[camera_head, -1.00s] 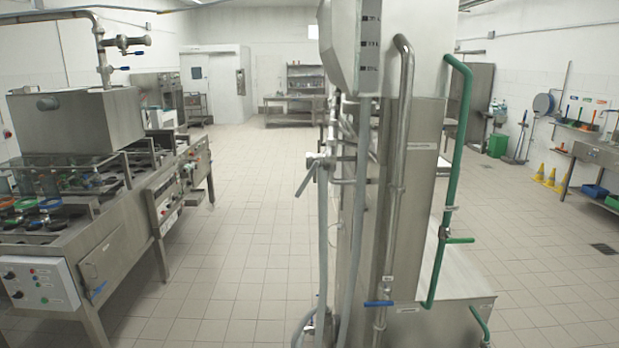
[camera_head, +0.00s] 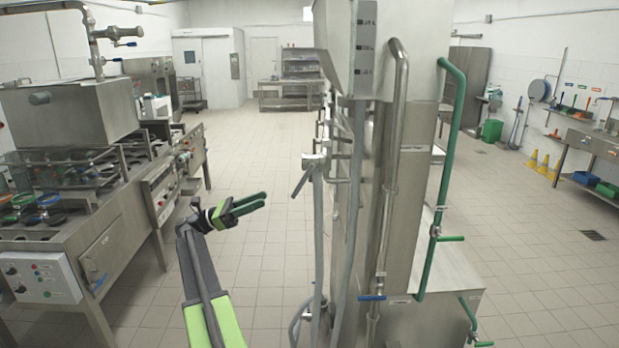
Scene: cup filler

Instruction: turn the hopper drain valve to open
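The filler machine at left carries a steel box-shaped hopper (camera_head: 70,112). Blue-handled valves (camera_head: 127,31) sit on the pipe above it. A small blue handle (camera_head: 100,284) is low on the machine's front. Another blue-handled valve (camera_head: 371,298) is on the steel pipe of the middle machine, and a green-handled valve (camera_head: 449,239) is on its green pipe. I cannot tell which one is the hopper drain valve. My gripper (camera_head: 265,199) is raised in the aisle between both machines, pointing right. Its green fingers look slightly apart with nothing between them. It touches no valve.
The tall steel middle machine (camera_head: 410,190) stands right of my gripper, with grey hoses (camera_head: 318,240) hanging on its near side. The tiled floor (camera_head: 262,150) is clear between the machines. Yellow cones (camera_head: 540,164) and a sink bench (camera_head: 590,140) are at far right.

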